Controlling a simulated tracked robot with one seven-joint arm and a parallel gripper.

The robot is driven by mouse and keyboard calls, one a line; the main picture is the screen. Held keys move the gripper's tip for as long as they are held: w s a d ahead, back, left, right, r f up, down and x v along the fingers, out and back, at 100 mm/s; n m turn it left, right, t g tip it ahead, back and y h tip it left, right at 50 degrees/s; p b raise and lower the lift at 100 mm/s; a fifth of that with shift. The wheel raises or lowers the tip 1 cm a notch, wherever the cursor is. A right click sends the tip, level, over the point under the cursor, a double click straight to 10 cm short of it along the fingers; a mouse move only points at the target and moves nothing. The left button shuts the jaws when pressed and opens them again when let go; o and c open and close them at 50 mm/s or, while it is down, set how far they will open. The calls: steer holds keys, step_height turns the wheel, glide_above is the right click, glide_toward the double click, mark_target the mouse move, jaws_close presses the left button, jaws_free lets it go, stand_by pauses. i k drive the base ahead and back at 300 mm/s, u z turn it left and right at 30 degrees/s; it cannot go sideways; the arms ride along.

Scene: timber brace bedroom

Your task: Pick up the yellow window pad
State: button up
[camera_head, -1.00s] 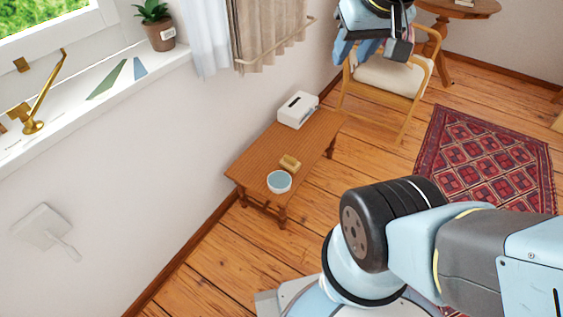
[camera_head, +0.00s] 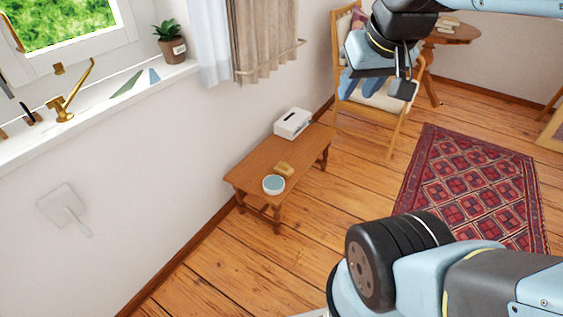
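A small tan-yellow block (camera_head: 284,169), which looks like the yellow window pad, lies on the low wooden bench (camera_head: 250,176) against the wall. It sits just behind a blue-white bowl (camera_head: 273,185) and nothing holds it. My gripper (camera_head: 362,88) hangs in the air at the upper right, in front of the chair and well apart from the block.
A white box (camera_head: 292,123) stands at the bench's far end. A chair (camera_head: 397,113) and round table (camera_head: 455,36) are behind my gripper. A patterned rug (camera_head: 475,190) lies right of the bench. The windowsill (camera_head: 100,112) holds a plant (camera_head: 170,42) and brass handle. Wooden floor is clear before the bench.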

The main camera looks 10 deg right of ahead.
mark_target(283, 168)
steer(key=z, duration=1.3)
steer(key=i, duration=0.1)
steer(key=u, duration=2.9)
steer(key=k, duration=0.85)
steer(key=z, duration=1.25)
steer(key=i, duration=1.35)
steer(key=z, duration=0.05)
